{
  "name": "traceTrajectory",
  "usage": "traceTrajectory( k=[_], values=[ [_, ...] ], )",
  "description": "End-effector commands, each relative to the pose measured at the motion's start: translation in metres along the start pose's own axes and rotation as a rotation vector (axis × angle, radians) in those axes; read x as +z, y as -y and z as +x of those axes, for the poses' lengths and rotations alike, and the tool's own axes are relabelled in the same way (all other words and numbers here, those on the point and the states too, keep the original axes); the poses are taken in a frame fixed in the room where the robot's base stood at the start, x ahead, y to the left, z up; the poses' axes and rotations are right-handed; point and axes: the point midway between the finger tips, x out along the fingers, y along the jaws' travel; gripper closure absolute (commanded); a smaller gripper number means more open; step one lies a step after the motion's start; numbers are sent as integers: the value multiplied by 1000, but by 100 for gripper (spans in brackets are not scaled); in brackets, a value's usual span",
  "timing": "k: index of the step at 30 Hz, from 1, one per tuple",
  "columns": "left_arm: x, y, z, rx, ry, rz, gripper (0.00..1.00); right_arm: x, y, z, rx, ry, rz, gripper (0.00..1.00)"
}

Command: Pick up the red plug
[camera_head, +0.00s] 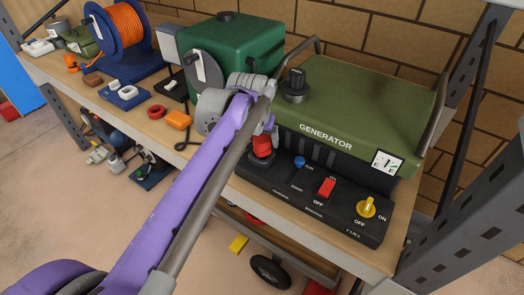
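A red knob-like piece (262,145), which looks like the red plug, stands at the left end of the black control panel of the green generator (345,105). Its top is partly hidden by my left gripper. My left gripper (269,125) comes down from above, with its grey fingers right at the red piece. I cannot tell whether they touch it or how far apart they are. My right gripper is not in view.
The panel (290,205) also carries a blue-tipped lever (299,162), a red rocker switch (327,187) and a yellow fuel knob (366,207). A grey post (465,220) rises at right.

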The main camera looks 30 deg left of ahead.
Motion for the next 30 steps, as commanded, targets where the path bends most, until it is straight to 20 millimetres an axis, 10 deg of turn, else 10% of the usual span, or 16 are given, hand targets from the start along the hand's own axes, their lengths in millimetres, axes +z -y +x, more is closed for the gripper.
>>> traceTrajectory(
  k=[12,22,30],
  values=[
    [0,0,0,0,0,0,98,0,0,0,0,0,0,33],
    [-4,0,-9,0,0,0,98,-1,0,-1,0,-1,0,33],
    [-25,0,-59,0,-1,0,98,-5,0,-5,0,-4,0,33]
  ],
)
